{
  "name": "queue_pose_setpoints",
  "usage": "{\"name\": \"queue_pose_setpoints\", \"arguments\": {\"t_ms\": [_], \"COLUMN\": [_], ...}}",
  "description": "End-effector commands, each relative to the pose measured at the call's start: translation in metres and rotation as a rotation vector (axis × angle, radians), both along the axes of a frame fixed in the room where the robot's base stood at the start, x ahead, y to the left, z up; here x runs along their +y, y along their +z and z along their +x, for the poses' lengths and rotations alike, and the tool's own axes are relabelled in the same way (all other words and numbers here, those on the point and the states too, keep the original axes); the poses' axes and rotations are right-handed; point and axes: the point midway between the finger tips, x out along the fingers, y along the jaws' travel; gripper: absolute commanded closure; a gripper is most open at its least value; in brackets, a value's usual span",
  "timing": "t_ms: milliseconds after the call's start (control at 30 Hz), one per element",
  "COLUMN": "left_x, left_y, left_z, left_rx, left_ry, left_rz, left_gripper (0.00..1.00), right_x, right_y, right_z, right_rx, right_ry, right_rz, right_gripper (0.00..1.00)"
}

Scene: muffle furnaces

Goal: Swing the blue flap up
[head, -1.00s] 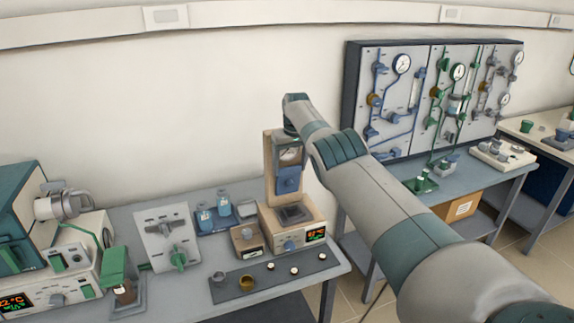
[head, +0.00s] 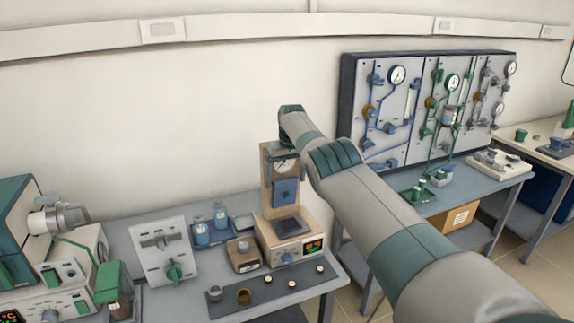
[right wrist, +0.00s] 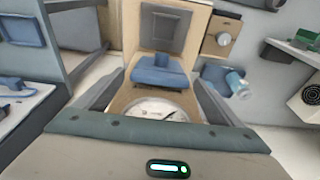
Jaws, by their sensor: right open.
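The blue flap (head: 285,191) is a small plate on the front of a tan upright column (head: 266,178), just below a round dial (head: 284,164). It looks to hang down, but its exact angle is hard to tell. In the right wrist view the blue flap (right wrist: 158,72) lies ahead, between my fingertips, with the dial (right wrist: 154,108) nearer the camera. My right gripper (right wrist: 157,82) is open, its two dark fingers on either side of the column and apart from the flap. My left gripper is out of view.
The column rises from a tan box with a dark plate (head: 287,227) and a lit display. Blue bottles (head: 221,213) and a grey panel with a green knob (head: 165,249) stand to the left. Small cups sit on a dark mat (head: 220,309) in front. A gauge board is at right.

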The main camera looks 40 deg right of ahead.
Motion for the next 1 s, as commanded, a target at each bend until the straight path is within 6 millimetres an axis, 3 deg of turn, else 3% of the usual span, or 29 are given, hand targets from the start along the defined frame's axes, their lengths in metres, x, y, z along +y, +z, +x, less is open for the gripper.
{"name": "queue_pose_setpoints", "arguments": {"t_ms": [500, 667, 1000], "left_x": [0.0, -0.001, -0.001], "left_y": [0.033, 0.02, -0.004], "left_z": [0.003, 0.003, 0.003], "left_rx": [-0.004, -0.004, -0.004], "left_ry": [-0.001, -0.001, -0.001], "left_rz": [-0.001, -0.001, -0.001], "left_gripper": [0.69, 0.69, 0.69], "right_x": [0.0, 0.002, 0.005], "right_y": [0.034, 0.053, 0.12], "right_z": [-0.006, -0.009, -0.022], "right_rx": [-0.001, -0.004, -0.005], "right_ry": [0.0, 0.001, 0.0], "right_rz": [-0.002, -0.001, -0.001], "right_gripper": [0.11, 0.11, 0.11]}}
